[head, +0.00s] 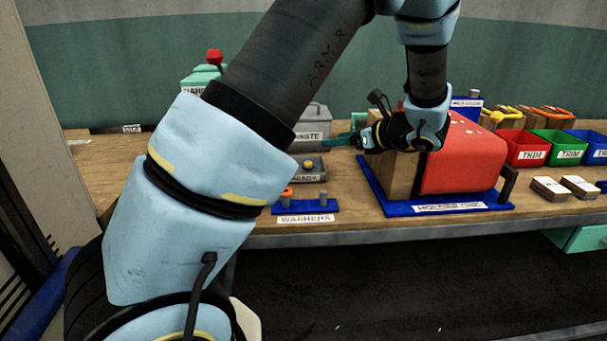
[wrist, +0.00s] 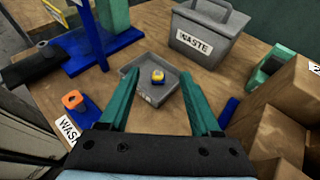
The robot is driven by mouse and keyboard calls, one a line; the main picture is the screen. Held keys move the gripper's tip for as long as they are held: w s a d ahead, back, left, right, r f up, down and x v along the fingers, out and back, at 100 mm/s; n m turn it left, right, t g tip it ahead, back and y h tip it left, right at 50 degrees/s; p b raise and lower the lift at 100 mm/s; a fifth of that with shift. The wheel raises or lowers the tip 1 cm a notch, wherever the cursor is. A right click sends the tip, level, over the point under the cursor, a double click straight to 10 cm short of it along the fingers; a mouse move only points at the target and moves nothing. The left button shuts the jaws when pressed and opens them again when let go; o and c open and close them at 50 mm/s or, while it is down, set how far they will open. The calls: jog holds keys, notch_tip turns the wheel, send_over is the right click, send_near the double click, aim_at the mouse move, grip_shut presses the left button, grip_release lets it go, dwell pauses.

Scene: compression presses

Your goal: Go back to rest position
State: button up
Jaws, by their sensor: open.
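My gripper (head: 345,141) points left over the bench in the head view, beside the red press. In the wrist view its two green fingers (wrist: 158,100) are spread apart with nothing between them. Beyond the fingertips lies a grey tray (wrist: 168,112) with a small yellow piece (wrist: 157,77) in it. In the head view the tray (head: 318,174) carries a label that seems to read "ready", and the yellow piece (head: 308,164) shows on it. My arm hides much of the left part of the bench.
The red press (head: 465,155) stands on a blue base close to my gripper. A grey waste bin (wrist: 205,45) stands behind the tray. A blue washers stand (head: 325,207) sits at the front edge. Red (head: 524,150) and green trim bins (head: 560,146) stand at right.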

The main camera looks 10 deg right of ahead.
jog(key=shift+s+d+r, duration=0.15)
jog(key=shift+s, duration=0.05)
